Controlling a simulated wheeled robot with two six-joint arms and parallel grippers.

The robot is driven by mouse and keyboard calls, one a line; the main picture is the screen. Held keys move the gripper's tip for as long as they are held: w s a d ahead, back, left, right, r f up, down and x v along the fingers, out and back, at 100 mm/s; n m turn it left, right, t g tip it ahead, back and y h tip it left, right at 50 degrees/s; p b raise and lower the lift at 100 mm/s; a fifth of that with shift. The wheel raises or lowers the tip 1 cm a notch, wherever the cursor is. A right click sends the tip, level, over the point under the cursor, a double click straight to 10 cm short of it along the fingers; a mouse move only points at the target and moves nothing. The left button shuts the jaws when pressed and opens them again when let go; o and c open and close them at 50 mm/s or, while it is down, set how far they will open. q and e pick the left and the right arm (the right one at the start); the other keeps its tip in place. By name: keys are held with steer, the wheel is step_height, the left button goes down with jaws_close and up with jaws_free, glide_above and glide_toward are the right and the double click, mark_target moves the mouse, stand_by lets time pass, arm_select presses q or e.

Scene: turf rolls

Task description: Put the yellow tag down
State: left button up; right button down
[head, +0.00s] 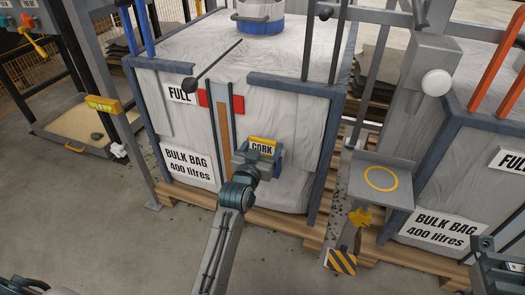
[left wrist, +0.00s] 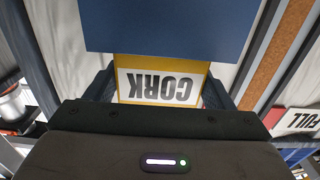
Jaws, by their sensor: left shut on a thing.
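The yellow tag (head: 262,146) has a white label reading CORK. My left gripper (head: 258,157) is shut on it, in front of the FULL bulk bag (head: 300,125). In the left wrist view the tag (left wrist: 160,82) sits between the two dark fingers, its lettering upside down. A blue panel (left wrist: 165,25) lies just beyond it and fills the top of that view. Whether the tag touches the panel, I cannot tell. A grey plate with a yellow ring (head: 381,179) stands to the right of the tag. My right gripper (head: 500,268) is partly in view at the lower right.
Blue-grey frame posts (head: 323,165) flank the bag. A second bag (head: 455,195) stands at right. Open floor lies in front.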

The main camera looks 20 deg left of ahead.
arm_select(q)
steer(key=shift+r, duration=0.1)
steer(key=o, duration=1)
